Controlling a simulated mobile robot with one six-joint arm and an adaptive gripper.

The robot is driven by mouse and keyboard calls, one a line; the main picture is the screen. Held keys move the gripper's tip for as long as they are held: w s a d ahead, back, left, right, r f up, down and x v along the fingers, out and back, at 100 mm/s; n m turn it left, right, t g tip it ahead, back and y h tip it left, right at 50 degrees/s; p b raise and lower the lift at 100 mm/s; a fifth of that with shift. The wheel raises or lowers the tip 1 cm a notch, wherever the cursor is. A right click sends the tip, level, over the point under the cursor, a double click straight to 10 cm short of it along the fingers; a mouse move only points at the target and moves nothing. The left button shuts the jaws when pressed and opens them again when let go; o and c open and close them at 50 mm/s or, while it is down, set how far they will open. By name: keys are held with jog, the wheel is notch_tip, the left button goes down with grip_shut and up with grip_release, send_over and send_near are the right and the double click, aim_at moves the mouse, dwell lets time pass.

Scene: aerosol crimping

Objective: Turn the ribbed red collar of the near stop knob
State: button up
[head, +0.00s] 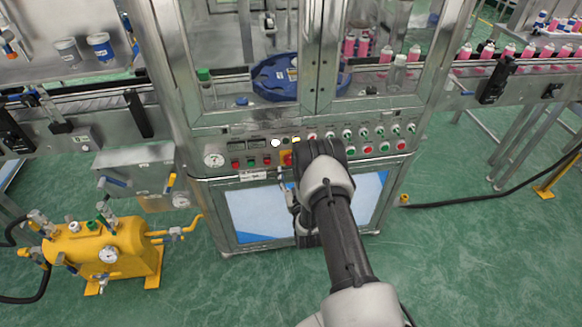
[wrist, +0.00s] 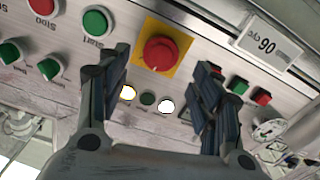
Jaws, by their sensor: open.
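The near stop knob (wrist: 160,53) is a round red button on a square yellow plate (wrist: 181,37). It sits at the upper middle of the wrist view. Ribs on its red side show only faintly. In the head view the knob (head: 287,159) is partly covered by my wrist. My gripper (wrist: 163,66) is open and empty. Its dark fingers stand left and right of the knob's place in the wrist view, and the knob shows beyond the gap between them. I see no contact. In the head view the fingers are mostly hidden by my arm.
Green Start (wrist: 96,20) and red Stop (wrist: 41,5) buttons lie left of the yellow plate. In the head view a yellow tank (head: 105,250) stands left.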

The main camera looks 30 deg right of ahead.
aim_at(290, 161)
jog(key=b+x, duration=0.1)
jog(key=x, duration=0.4)
jog(key=c, duration=1.1)
